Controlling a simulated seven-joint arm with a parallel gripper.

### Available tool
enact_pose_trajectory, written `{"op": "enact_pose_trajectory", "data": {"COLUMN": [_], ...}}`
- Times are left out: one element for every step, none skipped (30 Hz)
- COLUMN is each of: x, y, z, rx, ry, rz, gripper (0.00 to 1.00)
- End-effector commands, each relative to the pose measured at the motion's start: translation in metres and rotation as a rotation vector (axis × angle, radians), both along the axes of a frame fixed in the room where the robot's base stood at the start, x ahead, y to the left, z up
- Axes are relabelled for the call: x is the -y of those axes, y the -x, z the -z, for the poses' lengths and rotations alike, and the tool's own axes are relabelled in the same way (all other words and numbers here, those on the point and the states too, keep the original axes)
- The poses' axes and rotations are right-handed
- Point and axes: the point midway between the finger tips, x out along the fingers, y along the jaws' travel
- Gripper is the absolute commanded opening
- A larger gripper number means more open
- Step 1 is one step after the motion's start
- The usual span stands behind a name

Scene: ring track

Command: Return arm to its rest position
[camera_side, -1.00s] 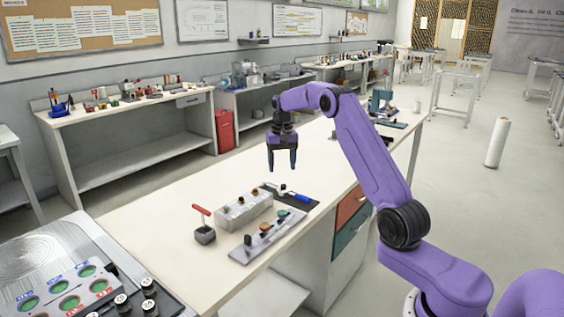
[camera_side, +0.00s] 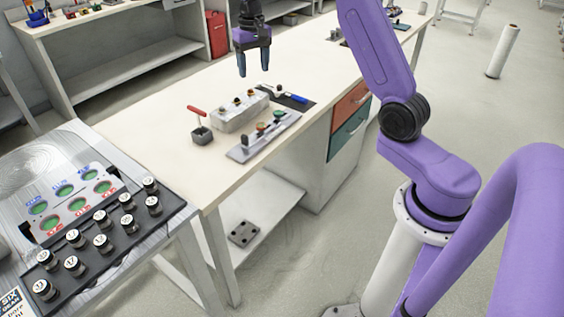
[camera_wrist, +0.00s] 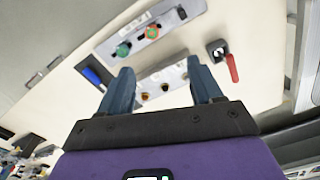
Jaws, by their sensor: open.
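My gripper (camera_side: 254,63) hangs above the workbench (camera_side: 180,100), fingers pointing down. It is open and empty. In the wrist view its two fingers (camera_wrist: 163,90) are spread apart, with the bench top and devices below them. A grey block with several knobs (camera_side: 240,112) lies under the gripper. Part of it shows between the fingers in the wrist view (camera_wrist: 165,80). The upper part of my arm is out of the side view at the top.
Beside the block are a grey plate with coloured knobs (camera_side: 264,136), a box with a red lever (camera_side: 202,135) and a dark mat with a blue-handled tool (camera_side: 288,97). A button panel (camera_side: 100,225) stands at lower left. The bench's near left top is clear.

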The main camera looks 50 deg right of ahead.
Motion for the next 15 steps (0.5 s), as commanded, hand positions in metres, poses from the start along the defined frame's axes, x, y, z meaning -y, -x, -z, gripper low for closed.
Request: {"op": "enact_pose_trajectory", "data": {"x": [-0.020, -0.031, -0.045, -0.056, -0.066, -0.079, -0.089, -0.098, -0.110, -0.118, -0.126, -0.136, -0.144, -0.150, -0.159], "y": [0.007, 0.012, 0.018, 0.024, 0.030, 0.038, 0.045, 0.053, 0.063, 0.071, 0.079, 0.091, 0.100, 0.109, 0.121], "z": [-0.005, -0.007, -0.010, -0.011, -0.013, -0.015, -0.017, -0.018, -0.019, -0.021, -0.022, -0.023, -0.024, -0.025, -0.025], "rx": [0.003, 0.003, 0.003, 0.003, 0.004, 0.005, 0.005, 0.005, 0.005, 0.007, 0.007, 0.008, 0.008, 0.009, 0.010], "ry": [0.001, 0.001, 0.000, 0.001, 0.000, 0.001, 0.000, 0.001, 0.000, 0.000, 0.001, 0.000, 0.000, 0.000, 0.000], "rz": [-0.056, -0.088, -0.130, -0.163, -0.194, -0.237, -0.268, -0.300, -0.344, -0.375, -0.407, -0.450, -0.481, -0.513, -0.556], "gripper": [0.65, 0.65, 0.65, 0.65, 0.65, 0.65, 0.65, 0.65, 0.65, 0.65, 0.65, 0.65, 0.65, 0.65, 0.65]}}
